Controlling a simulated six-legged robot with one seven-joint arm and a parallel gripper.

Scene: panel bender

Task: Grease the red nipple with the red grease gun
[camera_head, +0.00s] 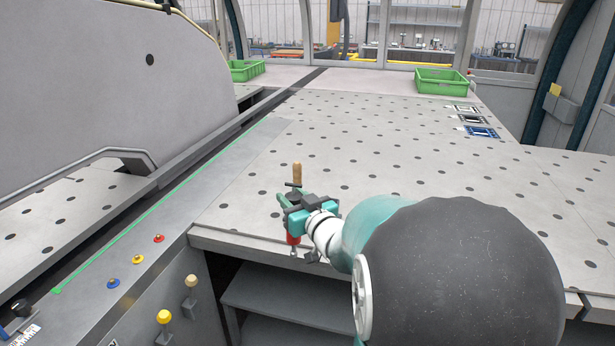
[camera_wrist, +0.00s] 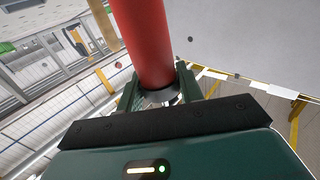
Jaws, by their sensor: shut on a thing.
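The red grease gun (camera_head: 293,239) is held in my gripper (camera_head: 300,213) above the front edge of the perforated table. It is about upright, with its wooden handle (camera_head: 297,173) up and its metal tip down. In the wrist view its red barrel (camera_wrist: 145,42) stands between the jaws of my gripper (camera_wrist: 160,97). The red nipple (camera_head: 159,239) sits on the grey ledge to the left, in a row with a yellow nipple (camera_head: 138,259) and a blue nipple (camera_head: 113,283). The gun's tip is well to the right of the red nipple and apart from it.
A yellow-topped peg (camera_head: 164,316) and a beige-topped peg (camera_head: 191,281) stick up below the ledge. A curved metal rail (camera_head: 90,157) lies left of the ledge. Two green crates (camera_head: 441,81) (camera_head: 246,69) stand far back. The space between gun and nipples looks clear.

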